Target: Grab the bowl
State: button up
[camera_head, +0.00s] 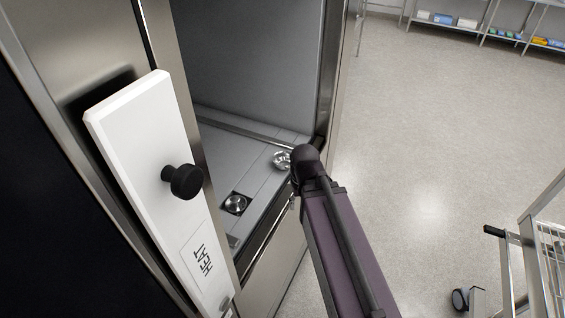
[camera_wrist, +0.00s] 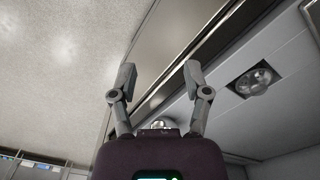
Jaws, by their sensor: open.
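No bowl is clearly recognizable. A small shiny round metal thing (camera_head: 282,160) sits on the grey floor of the washer opening, partly hidden by my arm; I cannot tell whether it is a bowl. A second round metal piece (camera_head: 235,204) sits in a dark square recess nearer the front; a similar piece in a dark square shows in the wrist view (camera_wrist: 252,82). My gripper (camera_wrist: 159,78) is open, with nothing between its fingers. In the head view my arm hides most of it near the washer's right front edge.
A white panel (camera_head: 140,170) with a black knob (camera_head: 184,181) stands left of the washer opening. The steel door frame (camera_head: 330,75) bounds it at right. A wire cart (camera_head: 540,240) stands at lower right. Open floor (camera_head: 430,130) lies between, with stocked shelves (camera_head: 470,35) behind.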

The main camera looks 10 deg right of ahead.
jog(key=shift+d, duration=0.15)
jog(key=w+a+f+n+t+h+b, duration=0.1)
jog(key=w+f+n+h+b, duration=0.1)
jog(key=w+n+h+b, duration=0.1)
jog(key=w+a+f+n+t+h+b, duration=0.1)
jog(key=w+f+n+t+h+b, duration=0.1)
jog(key=w+n+b, duration=0.3)
jog(key=w+a+f+n+t+h+b, duration=0.1)
jog(key=w+f+n+t+h+b, duration=0.1)
jog(key=w+n+h+b, duration=0.2)
jog(key=shift+w+a+n+b, duration=0.1)
jog(key=shift+w+n+b, duration=0.15)
jog(key=shift+w+n, duration=0.5)
jog(key=shift+w+a+n+b, duration=0.1)
jog(key=shift+w+n+b, duration=0.15)
jog(key=shift+n, duration=0.9)
jog(key=w+a+n+t+b, duration=0.1)
jog(key=w+a+r+n+t+h+b, duration=0.1)
jog(key=n, duration=0.1)
jog(key=w+a+n+t+b, duration=0.1)
jog(key=a+n, duration=0.1)
jog(key=shift+w+r+h, duration=0.15)
jog(key=shift+w+h, duration=0.15)
jog(key=shift+h, duration=0.1)
jog(key=shift+w+a+r+n, duration=0.2)
jog(key=shift+r+n, duration=0.05)
jog(key=shift+n, duration=0.25)
jog(key=shift+d, duration=0.1)
